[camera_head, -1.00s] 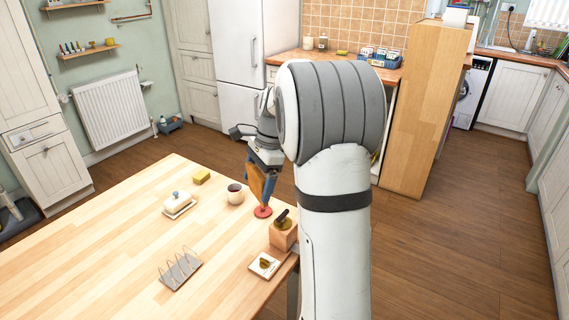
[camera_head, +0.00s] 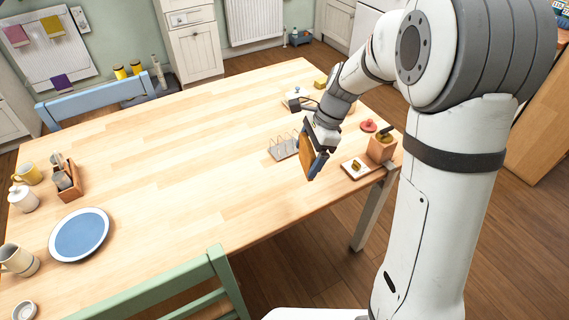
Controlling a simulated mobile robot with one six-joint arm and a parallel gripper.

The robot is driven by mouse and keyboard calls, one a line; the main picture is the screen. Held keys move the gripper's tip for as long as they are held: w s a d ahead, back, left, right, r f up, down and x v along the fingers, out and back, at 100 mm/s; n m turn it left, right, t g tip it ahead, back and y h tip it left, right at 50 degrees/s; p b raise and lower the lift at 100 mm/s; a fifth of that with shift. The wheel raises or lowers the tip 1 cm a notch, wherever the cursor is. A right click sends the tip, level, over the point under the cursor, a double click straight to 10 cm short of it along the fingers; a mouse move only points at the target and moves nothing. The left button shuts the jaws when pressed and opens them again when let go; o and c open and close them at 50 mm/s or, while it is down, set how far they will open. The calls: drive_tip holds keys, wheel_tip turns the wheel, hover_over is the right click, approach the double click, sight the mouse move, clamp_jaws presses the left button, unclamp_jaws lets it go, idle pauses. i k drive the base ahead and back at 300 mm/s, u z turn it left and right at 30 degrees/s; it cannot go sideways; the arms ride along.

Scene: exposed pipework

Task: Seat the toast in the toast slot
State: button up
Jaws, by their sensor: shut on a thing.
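The toast (camera_head: 306,155), a brown upright slice, is held in my gripper (camera_head: 315,162) above the right part of the wooden table. The gripper is shut on it, and a blue finger covers part of the toast. The metal toast rack (camera_head: 283,149), with upright wire loops forming its slots, stands on the table just left of the toast and gripper. The toast appears apart from the rack. The rack's right end is partly hidden, so I cannot tell which slot is nearest.
A white dish (camera_head: 294,93) stands behind. A blue plate (camera_head: 79,236) and a wooden caddy (camera_head: 71,190) are far left. The table's middle is clear.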

sight(287, 148)
drive_tip(key=k, duration=0.55)
drive_tip(key=z, duration=1.9)
drive_tip(key=i, duration=0.85)
drive_tip(key=u, duration=2.45)
drive_tip(key=i, duration=1)
drive_tip(key=u, duration=0.05)
